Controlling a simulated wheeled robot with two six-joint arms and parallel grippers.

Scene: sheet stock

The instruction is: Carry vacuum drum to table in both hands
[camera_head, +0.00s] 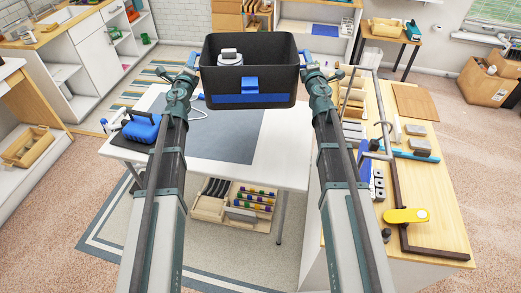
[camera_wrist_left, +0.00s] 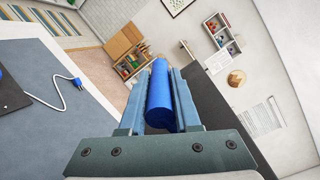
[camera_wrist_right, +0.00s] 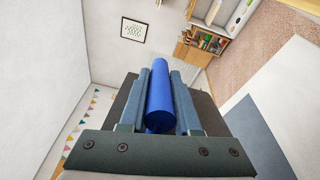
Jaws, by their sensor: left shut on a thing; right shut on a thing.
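The vacuum drum (camera_head: 278,78) is a black open-topped tub with a blue latch and blue stripe on its front. It is upright, with a white round part inside. My left gripper (camera_head: 194,62) is shut on its left blue handle (camera_wrist_left: 159,98), and my right gripper (camera_head: 305,62) is shut on its right blue handle (camera_wrist_right: 158,98). The drum appears raised over the far part of the white table (camera_head: 270,170); its underside is hidden, so I cannot tell the gap. It also shows dark behind the handle in the left wrist view (camera_wrist_left: 203,100).
A blue-grey mat (camera_head: 230,140) covers much of the white table. A blue corded device (camera_head: 141,128) sits at the table's left edge. A wooden workbench (camera_head: 430,185) with tools and a yellow item stands close on the right. Crates lie under the table.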

